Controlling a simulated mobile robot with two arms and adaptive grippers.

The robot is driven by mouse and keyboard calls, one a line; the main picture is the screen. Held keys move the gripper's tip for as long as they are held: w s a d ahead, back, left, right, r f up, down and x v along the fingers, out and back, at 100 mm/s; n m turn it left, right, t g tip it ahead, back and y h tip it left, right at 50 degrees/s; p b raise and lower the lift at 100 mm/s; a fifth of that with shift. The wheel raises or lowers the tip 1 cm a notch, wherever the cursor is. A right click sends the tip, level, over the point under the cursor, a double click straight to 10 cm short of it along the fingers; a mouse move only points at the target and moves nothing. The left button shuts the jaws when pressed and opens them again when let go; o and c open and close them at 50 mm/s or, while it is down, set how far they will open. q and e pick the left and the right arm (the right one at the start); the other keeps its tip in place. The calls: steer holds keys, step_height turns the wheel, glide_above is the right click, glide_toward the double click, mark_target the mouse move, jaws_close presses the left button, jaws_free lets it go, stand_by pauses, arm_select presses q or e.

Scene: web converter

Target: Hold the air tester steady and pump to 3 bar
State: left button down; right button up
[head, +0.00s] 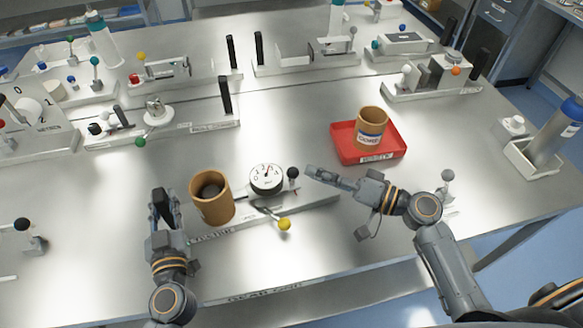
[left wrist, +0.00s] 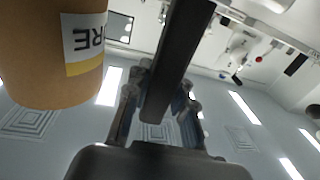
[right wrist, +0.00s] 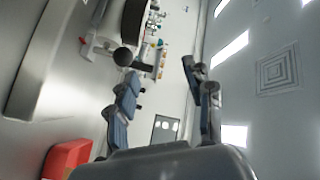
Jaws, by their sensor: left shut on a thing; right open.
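The air tester's white base (head: 318,204) lies at the table's front, with a round dial gauge (head: 266,178), a brown core (head: 212,198), a black knob (head: 292,173) and a yellow-knobbed lever (head: 284,224). My left gripper (head: 163,203) is shut on a black upright handle left of the core. The handle (left wrist: 180,60) fills the middle of the left wrist view, with the core (left wrist: 60,50) beside it. My right gripper (head: 310,174) is open, just right of the black knob. In the right wrist view the knob (right wrist: 123,57) shows beyond the fingers, nearer the left one. The gauge needle is too small to read.
A red tray (head: 345,152) holding a brown cup-shaped core (head: 370,128) stands behind my right gripper. Several other fixtures with black handles line the back of the table. A grey bottle (head: 552,135) in a holder is at the far right.

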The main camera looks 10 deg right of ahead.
steer(key=w+a+r+n+g, duration=0.25)
steer(key=a+n+g, duration=0.35)
steer(key=n, duration=0.5)
steer(key=n+g+h, duration=0.4)
steer(key=n+h, duration=0.5)
steer(key=n, duration=0.3)
glide_toward(296, 170)
steer(key=x, duration=0.9)
steer(key=shift+a+f, duration=0.15)
steer(key=shift+f, duration=0.15)
steer(key=shift+c, duration=0.4)
jaws_close()
